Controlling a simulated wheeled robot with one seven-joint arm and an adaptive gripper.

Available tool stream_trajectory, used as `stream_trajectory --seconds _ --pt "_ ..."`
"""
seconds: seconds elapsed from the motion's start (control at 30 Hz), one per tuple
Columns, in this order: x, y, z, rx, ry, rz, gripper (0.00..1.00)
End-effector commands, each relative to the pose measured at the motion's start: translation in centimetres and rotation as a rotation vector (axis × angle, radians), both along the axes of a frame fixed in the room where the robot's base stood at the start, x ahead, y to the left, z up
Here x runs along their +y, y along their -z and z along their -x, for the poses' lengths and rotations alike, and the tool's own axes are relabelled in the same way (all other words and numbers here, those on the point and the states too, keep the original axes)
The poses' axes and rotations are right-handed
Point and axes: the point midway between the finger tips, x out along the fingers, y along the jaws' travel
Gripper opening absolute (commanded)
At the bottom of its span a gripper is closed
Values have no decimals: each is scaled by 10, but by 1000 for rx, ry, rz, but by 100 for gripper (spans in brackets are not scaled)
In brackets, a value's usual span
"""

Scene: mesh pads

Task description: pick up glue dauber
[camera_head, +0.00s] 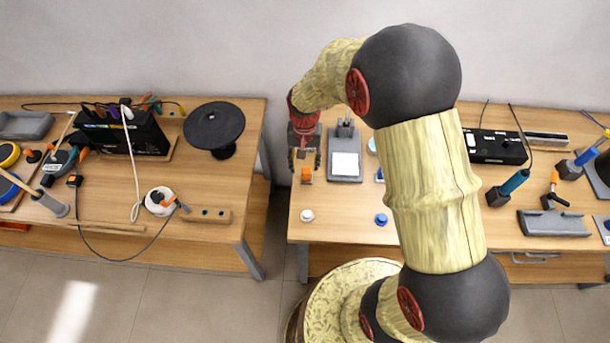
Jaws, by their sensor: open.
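My gripper (304,160) points down over the left end of the right-hand table. It is open, and I see nothing held in it. A small orange object (306,174) is right at the fingertips in this view; I cannot tell whether they touch it. A small white round piece (307,215) and a blue one (381,219) stand nearer the table's front edge, apart from the gripper. I cannot tell for certain which of these small things is the glue dauber. My arm hides part of the table's middle.
A grey stand with a white plate (345,164) is just right of my gripper. A black box (495,147), blue-handled tools and a grey tray (554,223) lie further right. The left table (110,215) holds a black disc stand (214,126) and cables. A gap separates the tables.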

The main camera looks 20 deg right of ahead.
Motion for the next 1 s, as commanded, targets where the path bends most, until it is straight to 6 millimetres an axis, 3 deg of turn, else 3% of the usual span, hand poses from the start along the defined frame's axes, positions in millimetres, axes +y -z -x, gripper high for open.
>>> stream_trajectory --seconds 0.4,0.63,1.0 --pt "-4 49 1 0 0 0 44" --pt "-4 49 1 -1 -1 0 44" --pt "-4 49 1 0 -1 0 23"
